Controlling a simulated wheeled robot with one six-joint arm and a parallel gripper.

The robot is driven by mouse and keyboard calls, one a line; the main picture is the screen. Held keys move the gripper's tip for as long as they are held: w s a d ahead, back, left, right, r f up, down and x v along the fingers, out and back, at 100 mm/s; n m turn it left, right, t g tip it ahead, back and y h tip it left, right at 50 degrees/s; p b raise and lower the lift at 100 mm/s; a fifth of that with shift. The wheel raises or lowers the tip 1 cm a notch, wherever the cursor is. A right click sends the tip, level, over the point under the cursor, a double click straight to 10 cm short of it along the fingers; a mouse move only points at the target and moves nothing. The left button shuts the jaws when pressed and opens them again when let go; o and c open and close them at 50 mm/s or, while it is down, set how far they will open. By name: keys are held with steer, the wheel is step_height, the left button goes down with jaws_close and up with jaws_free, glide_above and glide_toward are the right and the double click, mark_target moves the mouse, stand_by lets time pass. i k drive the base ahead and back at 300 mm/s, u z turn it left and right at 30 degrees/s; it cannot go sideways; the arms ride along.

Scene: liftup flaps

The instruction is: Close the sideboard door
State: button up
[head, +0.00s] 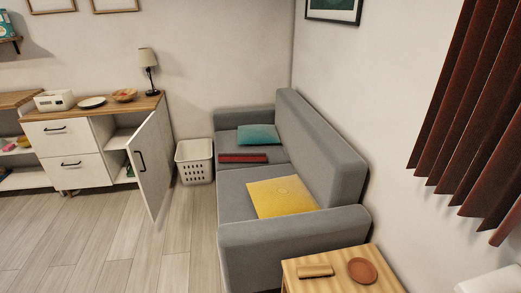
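The white sideboard (68,138) with a wooden top stands against the back wall at the left. Its door (153,168) is wide open, swung out from the right end of the sideboard towards the camera. The open compartment (119,138) shows a shelf, with a small green object low inside, partly hidden by the door. Two drawers to the left of the compartment look shut. My gripper is not in view.
A white laundry basket (194,163) stands just right of the door, beside the grey sofa (240,181). Wooden floor (110,235) in front of the sideboard is clear. A small wooden table (330,283) is at the bottom right. A lamp (149,62) stands on the sideboard.

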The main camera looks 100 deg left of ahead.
mark_target(145, 149)
steer(key=u, duration=4.3)
steer(key=i, duration=1.65)
steer(key=z, duration=0.05)
